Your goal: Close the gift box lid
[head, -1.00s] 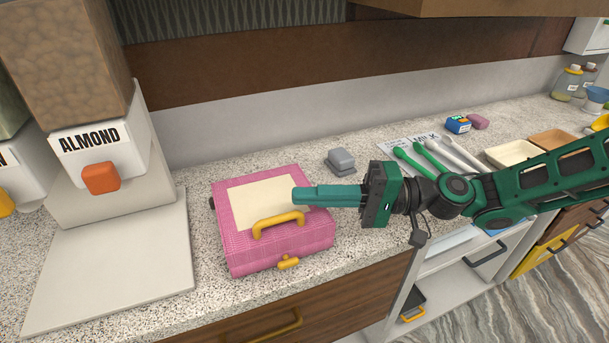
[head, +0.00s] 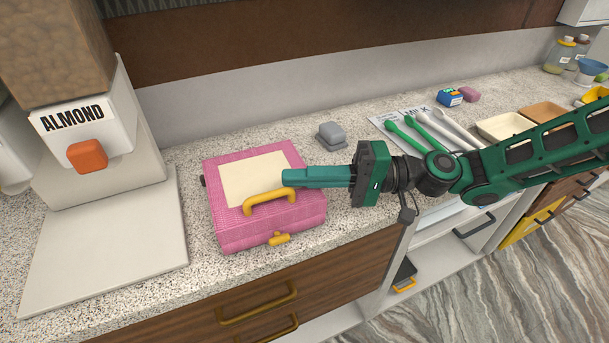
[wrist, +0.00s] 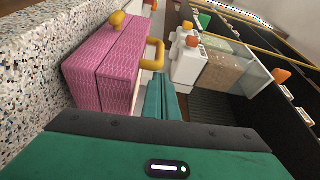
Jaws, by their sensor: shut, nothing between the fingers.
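The pink gift box (head: 270,229) sits on the speckled counter, and its lid (head: 225,160) lies flat on top, down on the body. The lid has a cream panel and a yellow handle (head: 262,203); a yellow latch (head: 279,239) is on the front. My gripper (head: 284,177) is shut and empty, pointing left over the right part of the lid, just behind the handle. In the wrist view the box (wrist: 112,62) stands left of my gripper fingers (wrist: 160,82). I cannot tell whether the fingers touch the lid.
An almond dispenser (head: 95,135) with a pale base plate (head: 110,245) stands left of the box. A grey block (head: 332,133) lies behind it to the right. Green and grey utensils (head: 405,138) and trays (head: 503,126) lie further right. A drawer front with handles is below.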

